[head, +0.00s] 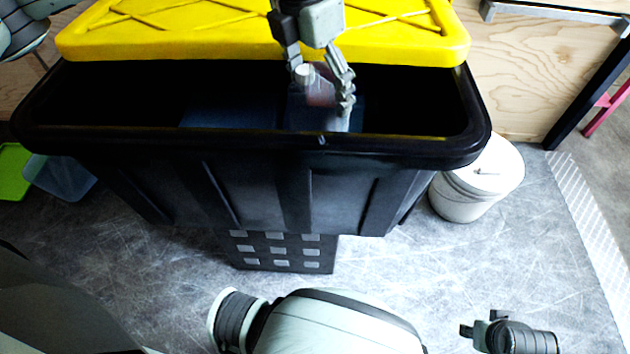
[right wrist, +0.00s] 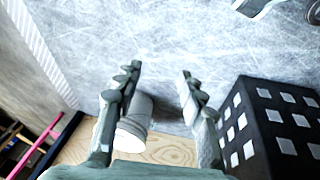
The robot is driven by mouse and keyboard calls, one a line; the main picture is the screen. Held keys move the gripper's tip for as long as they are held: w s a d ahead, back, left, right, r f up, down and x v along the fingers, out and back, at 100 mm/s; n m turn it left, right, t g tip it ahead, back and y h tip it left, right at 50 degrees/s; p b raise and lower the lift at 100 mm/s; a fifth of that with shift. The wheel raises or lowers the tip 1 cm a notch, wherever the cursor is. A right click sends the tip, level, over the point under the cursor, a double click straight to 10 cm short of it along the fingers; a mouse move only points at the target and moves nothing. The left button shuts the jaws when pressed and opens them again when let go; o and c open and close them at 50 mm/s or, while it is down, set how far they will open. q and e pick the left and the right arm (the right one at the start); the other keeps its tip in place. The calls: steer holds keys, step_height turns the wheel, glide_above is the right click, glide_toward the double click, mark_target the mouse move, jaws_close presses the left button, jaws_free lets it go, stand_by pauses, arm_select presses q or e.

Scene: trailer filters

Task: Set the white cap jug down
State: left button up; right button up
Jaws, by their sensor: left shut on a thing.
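The white cap jug (head: 318,93) is inside the mouth of a large black tote (head: 300,147), with its white cap (head: 304,70) on top and a pale translucent body. My left gripper (head: 325,92) reaches down over the tote's back rim and is shut on the jug, one finger on each side. The jug's lower part is dark and partly hidden behind the tote's front rim, so I cannot tell if it touches anything below. My right gripper (right wrist: 160,72) is open and empty over the grey floor in the right wrist view.
A yellow lid (head: 170,30) lies along the tote's back edge. A white bucket (head: 480,180) stands right of the tote; it also shows in the right wrist view (right wrist: 133,128). A black crate with grey squares (head: 285,253) stands in front. Floor at front right is clear.

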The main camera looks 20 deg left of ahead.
arm_select(q)
steer(key=shift+f, duration=0.4)
step_height(320, 180, down, 6)
steer(key=shift+r, duration=0.1)
step_height(320, 180, down, 3)
steer(key=shift+f+p, duration=0.1)
steer(key=shift+p, duration=0.25)
steer(key=shift+f, duration=0.15)
arm_select(e)
steer(key=shift+s+a+f, duration=0.1)
steer(key=shift+s+f, duration=0.05)
steer(key=shift+f, duration=0.3)
steer(key=shift+s+a+f, duration=0.1)
steer(key=shift+s+f, duration=0.05)
steer(key=shift+f, duration=0.25)
